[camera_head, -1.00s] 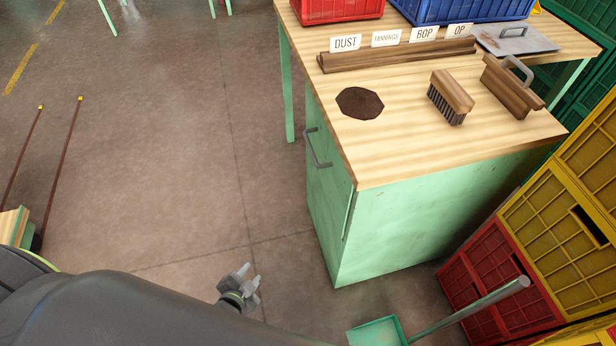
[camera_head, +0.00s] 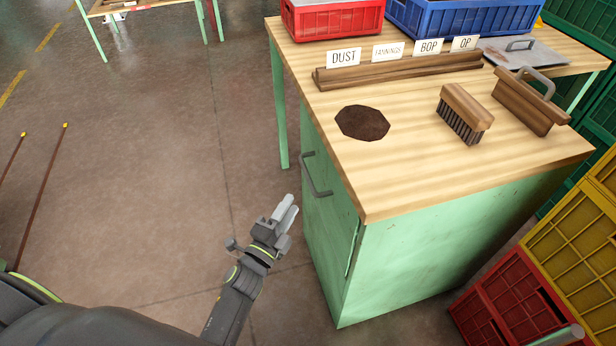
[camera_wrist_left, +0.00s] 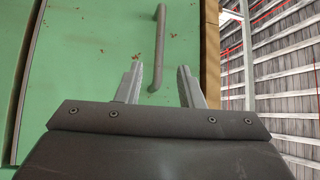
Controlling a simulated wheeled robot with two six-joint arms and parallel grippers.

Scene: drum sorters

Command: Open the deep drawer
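The deep drawer (camera_head: 328,215) is the green front on the left side of the wooden-topped bench, and it looks shut. Its grey bar handle (camera_head: 315,176) stands near the top of that front. My left gripper (camera_head: 287,212) is just left of the drawer front, a little below and short of the handle. In the left wrist view the handle (camera_wrist_left: 161,50) lies ahead of the two fingers (camera_wrist_left: 160,86), which are apart with nothing between them. My right gripper is not in view.
The bench top (camera_head: 420,170) holds a dark round patch (camera_head: 362,123), a brush (camera_head: 465,113), a wooden block with handle (camera_head: 530,100), labelled cards and red and blue crates. Red and yellow crates (camera_head: 570,250) stand at right.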

